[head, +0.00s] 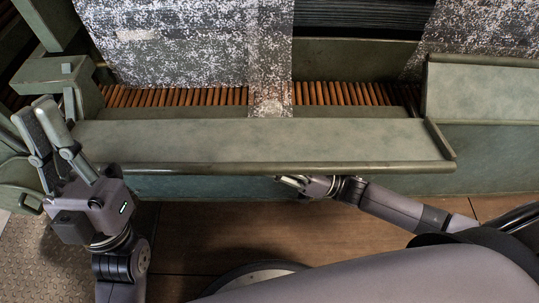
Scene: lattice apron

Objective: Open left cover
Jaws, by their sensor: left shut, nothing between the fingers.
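My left gripper (34,110) is at the left, pointing up the picture. Its fingers are shut with nothing between them. They are in front of the green metalwork at the machine's left end, and contact cannot be told. A long green panel (260,143) with a raised front lip lies across the middle, in front of the wooden slats (350,94). I cannot tell which part is the left cover. My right gripper (288,182) is low at the middle, just under the panel's front edge. Its fingers are small and partly hidden, so their opening is unclear.
Speckled grey-white sheets (200,45) hang over the slats at the back. A green bracket (60,75) stands at the left, above my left gripper. Another green housing (485,90) is at the right. Brown floor (230,235) shows in front of the machine.

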